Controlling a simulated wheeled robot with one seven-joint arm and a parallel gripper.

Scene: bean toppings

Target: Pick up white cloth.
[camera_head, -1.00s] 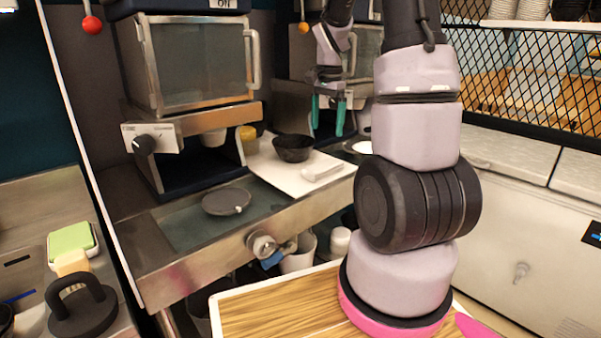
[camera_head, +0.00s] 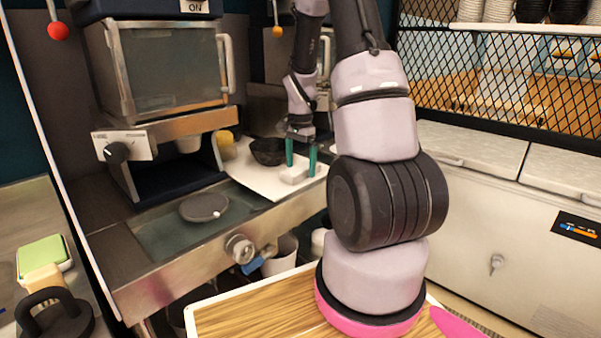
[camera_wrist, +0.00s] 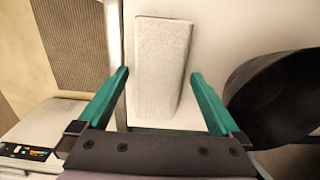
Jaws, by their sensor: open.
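The white cloth (camera_wrist: 161,68) is a folded, block-like piece lying on the white board. In the wrist view it sits ahead of and between my two green fingers, its near end close to the fingertips' level. In the head view the cloth (camera_head: 296,174) shows partly behind the fingers. My gripper (camera_wrist: 160,80) is open, with nothing held; its fingers stand on either side of the cloth's line. In the head view my gripper (camera_head: 301,166) points down over the board. Whether a finger touches the cloth, I cannot tell.
A dark bowl (camera_head: 268,152) stands on the white board (camera_head: 257,180) just left of the cloth; it shows at right in the wrist view (camera_wrist: 280,98). A machine (camera_head: 165,70) stands further left. A round dark disc (camera_head: 204,207) lies on the steel counter.

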